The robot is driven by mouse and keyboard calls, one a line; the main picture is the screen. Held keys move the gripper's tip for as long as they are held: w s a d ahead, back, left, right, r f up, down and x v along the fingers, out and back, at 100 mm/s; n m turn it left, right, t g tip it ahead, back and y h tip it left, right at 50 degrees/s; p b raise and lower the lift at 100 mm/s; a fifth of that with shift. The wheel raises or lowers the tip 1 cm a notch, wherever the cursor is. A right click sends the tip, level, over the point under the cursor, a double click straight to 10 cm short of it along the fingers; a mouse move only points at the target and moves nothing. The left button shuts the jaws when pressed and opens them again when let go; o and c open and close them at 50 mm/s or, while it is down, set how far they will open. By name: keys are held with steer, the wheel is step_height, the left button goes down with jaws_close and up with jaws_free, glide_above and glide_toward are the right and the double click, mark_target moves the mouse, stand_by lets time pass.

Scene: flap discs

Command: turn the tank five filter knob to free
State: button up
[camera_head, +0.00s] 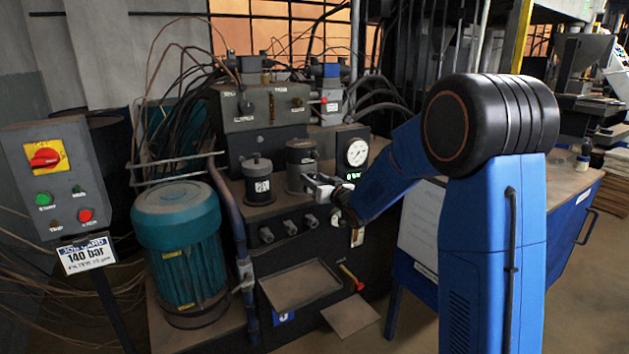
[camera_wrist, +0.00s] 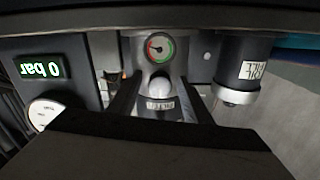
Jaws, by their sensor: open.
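A grey filter canister (camera_head: 302,160) stands on top of the hydraulic power unit, left of the round pressure gauge. My gripper (camera_head: 318,182) is close in front of its lower part. A small red-and-green dial (camera_wrist: 159,46) and a label (camera_wrist: 160,103) show near the knob. The label is too small to read surely, and the knob's setting is not clear.
A labelled black canister (camera_head: 258,188) stands to the left; it shows at right in the wrist view (camera_wrist: 240,85). The pressure gauge (camera_head: 357,152) and green "0 bar" readout (camera_wrist: 40,68) are close by. A teal motor (camera_head: 177,240) and red-switch box (camera_head: 55,180) stand left.

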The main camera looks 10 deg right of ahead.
steer(key=c, duration=1.1)
steer(key=shift+o, duration=0.2)
steer(key=shift+n, duration=0.3)
steer(key=n, duration=0.3)
steer(key=shift+n, duration=1.8)
steer(key=o, duration=1.1)
steer(key=shift+c, duration=0.2)
